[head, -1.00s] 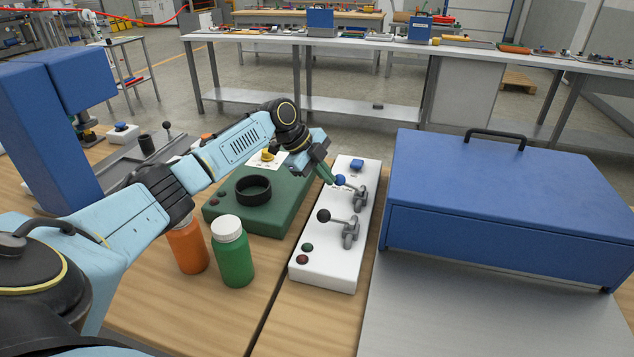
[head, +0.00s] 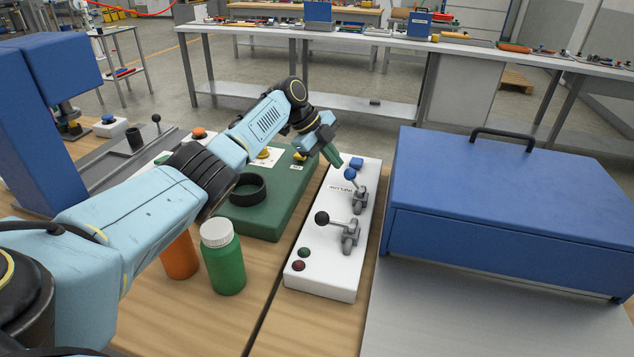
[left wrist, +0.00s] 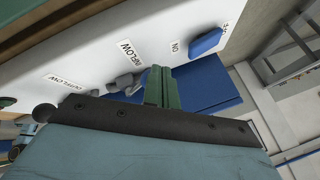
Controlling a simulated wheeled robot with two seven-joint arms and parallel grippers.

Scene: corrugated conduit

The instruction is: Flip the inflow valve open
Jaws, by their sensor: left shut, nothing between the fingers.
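The white valve panel (head: 318,270) carries two grey levers. The inflow lever (head: 359,198) has a blue ball end (head: 349,174) and leans up and slightly left, beside the INFLOW label. The lever nearer me has a black ball (head: 321,217) and leans left. My left gripper (head: 337,161) is shut and empty, its green fingers just above and left of the blue ball; I cannot tell whether they touch. In the left wrist view the green fingers (left wrist: 162,86) are together beside the INFLOW label (left wrist: 131,53) and a grey lever mount (left wrist: 124,84). The blue ball is hidden there.
A large blue box (head: 510,195) stands right of the panel. A green base (head: 262,222) with a black ring lies left. A green bottle (head: 223,262) and an orange bottle (head: 180,257) stand nearer.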

